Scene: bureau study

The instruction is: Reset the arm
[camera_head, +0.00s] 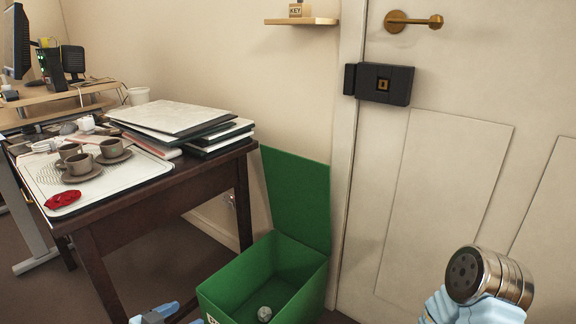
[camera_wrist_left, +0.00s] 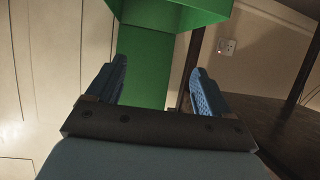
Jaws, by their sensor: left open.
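My left gripper (camera_head: 160,314) shows at the bottom edge of the head view, left of the green box (camera_head: 322,285). In the left wrist view, its two blue fingers (camera_wrist_left: 160,70) are spread apart with nothing between them. The green box (camera_wrist_left: 170,14) lies beyond the fingertips there.
The box's lid (camera_head: 297,195) stands open, and a grey ball (camera_head: 264,313) lies inside. A dark wooden table (camera_head: 165,190) at left bears cups, a red item (camera_head: 62,199) and stacked folders (camera_head: 180,120). A door (camera_head: 440,190) with a black lock (camera_head: 384,84) closes off the right.

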